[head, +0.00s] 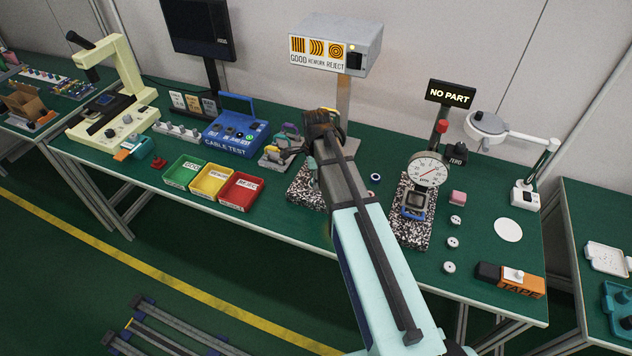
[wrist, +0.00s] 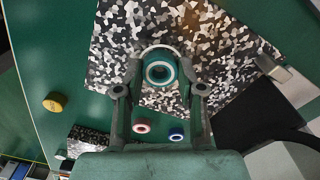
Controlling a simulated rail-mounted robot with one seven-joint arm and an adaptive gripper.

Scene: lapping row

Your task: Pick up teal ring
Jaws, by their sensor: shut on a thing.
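The teal ring (wrist: 160,51) has a white inner band and a dark centre. In the wrist view it sits between the two fingertips of my gripper (wrist: 160,72), which is shut on it. A black-and-white speckled plate (wrist: 125,35) shows behind and below the ring. I cannot tell whether the ring still touches the plate. In the head view my arm hides most of the gripper and the ring, and part of the speckled plate (head: 303,188) shows beside the arm.
A pink ring (wrist: 142,128) and a blue ring (wrist: 176,134) lie close by on the green table. A yellow round piece (wrist: 54,102) lies further left. Red (head: 241,206), yellow and green bins stand left of my arm. A dial gauge (head: 427,170) stands to the right.

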